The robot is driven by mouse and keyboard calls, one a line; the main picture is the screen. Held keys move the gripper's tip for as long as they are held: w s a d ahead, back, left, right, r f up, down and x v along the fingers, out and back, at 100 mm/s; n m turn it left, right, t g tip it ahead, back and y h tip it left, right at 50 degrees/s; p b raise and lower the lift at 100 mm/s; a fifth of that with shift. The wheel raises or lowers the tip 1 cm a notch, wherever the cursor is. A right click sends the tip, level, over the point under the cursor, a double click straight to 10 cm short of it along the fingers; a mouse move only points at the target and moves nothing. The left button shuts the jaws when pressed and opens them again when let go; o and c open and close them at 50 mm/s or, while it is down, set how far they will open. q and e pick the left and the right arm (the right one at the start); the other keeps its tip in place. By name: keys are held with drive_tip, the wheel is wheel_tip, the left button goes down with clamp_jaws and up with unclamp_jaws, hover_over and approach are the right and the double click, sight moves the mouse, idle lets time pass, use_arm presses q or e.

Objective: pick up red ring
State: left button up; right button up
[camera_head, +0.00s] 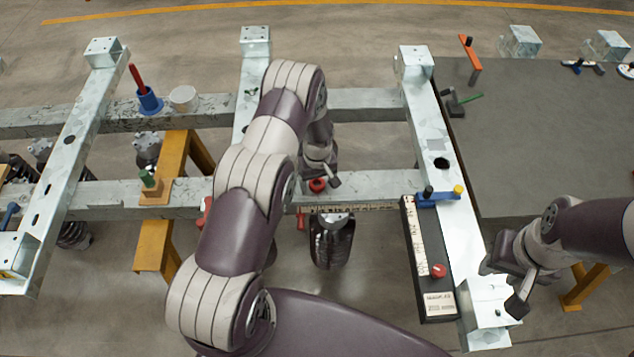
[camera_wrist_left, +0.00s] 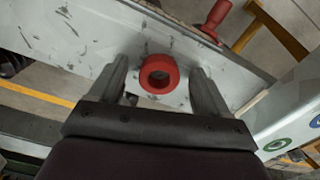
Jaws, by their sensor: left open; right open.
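The red ring (camera_head: 317,185) lies on the lower horizontal metal beam in the head view, just below my left gripper (camera_head: 326,181). In the left wrist view the red ring (camera_wrist_left: 159,74) shows its round hole and sits between the two fingertips of my left gripper (camera_wrist_left: 158,80). The fingers are open, with a gap on each side of the ring. My right gripper (camera_head: 503,287) is open and empty at the lower right, beside the end of the right metal beam.
A black box (camera_head: 428,262) with a red knob (camera_head: 439,270) stands left of the right beam. A blue cup (camera_head: 149,101) stands at the far left. A grey table (camera_head: 545,130) fills the right.

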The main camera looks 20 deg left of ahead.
use_arm(q)
drive_tip(key=c, duration=1.1)
